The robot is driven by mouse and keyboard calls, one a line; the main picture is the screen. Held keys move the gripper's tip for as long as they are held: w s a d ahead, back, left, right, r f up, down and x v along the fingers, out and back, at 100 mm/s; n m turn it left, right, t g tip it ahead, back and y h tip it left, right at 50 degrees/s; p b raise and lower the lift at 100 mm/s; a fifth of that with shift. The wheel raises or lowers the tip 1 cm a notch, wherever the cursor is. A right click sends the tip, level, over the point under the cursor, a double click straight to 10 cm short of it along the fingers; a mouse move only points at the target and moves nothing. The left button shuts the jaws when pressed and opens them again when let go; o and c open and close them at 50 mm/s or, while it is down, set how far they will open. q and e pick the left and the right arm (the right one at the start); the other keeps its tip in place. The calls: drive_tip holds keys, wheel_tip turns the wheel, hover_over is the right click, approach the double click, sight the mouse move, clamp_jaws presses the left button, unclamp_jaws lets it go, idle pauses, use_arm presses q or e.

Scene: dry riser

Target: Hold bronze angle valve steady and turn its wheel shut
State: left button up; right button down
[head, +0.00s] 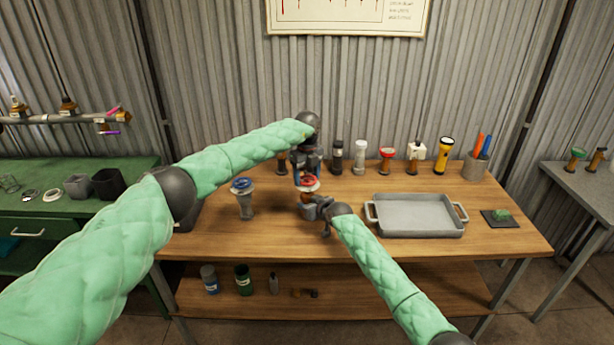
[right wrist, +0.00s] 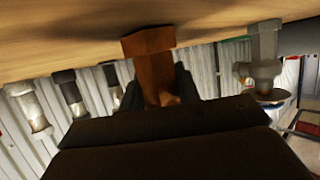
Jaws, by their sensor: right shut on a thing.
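The bronze angle valve (head: 307,198) stands upright near the middle of the wooden bench, with its red wheel (head: 309,184) on top. My right gripper (head: 316,205) is shut on the valve's body from the front right. In the right wrist view the bronze body (right wrist: 152,60) sits between the dark fingers, and that picture is upside down. My left gripper (head: 307,174) points down from above, with its fingers apart on either side of the wheel. Whether they touch the wheel cannot be told. The valve's lower part is partly hidden by my right gripper.
A grey valve with a blue wheel (head: 242,197) stands to the left. A grey tray (head: 416,222) lies to the right. Several torches and fittings line the back, including a yellow torch (head: 443,155), with a pen cup (head: 476,166) beyond. The bench front is mostly clear.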

use_arm(q)
drive_tip(key=c, duration=0.5)
use_arm(e)
drive_tip(key=shift+r, duration=0.1)
use_arm(q)
drive_tip(key=shift+m, duration=0.4)
drive_tip(key=m, duration=1.1)
drive_tip(key=shift+d+m, duration=0.1)
drive_tip(key=shift+m, duration=0.3)
drive_tip(key=m, duration=0.6)
drive_tip(key=shift+h, duration=0.3)
drive_tip(key=m, duration=0.3)
drive_tip(key=shift+m, duration=2.2)
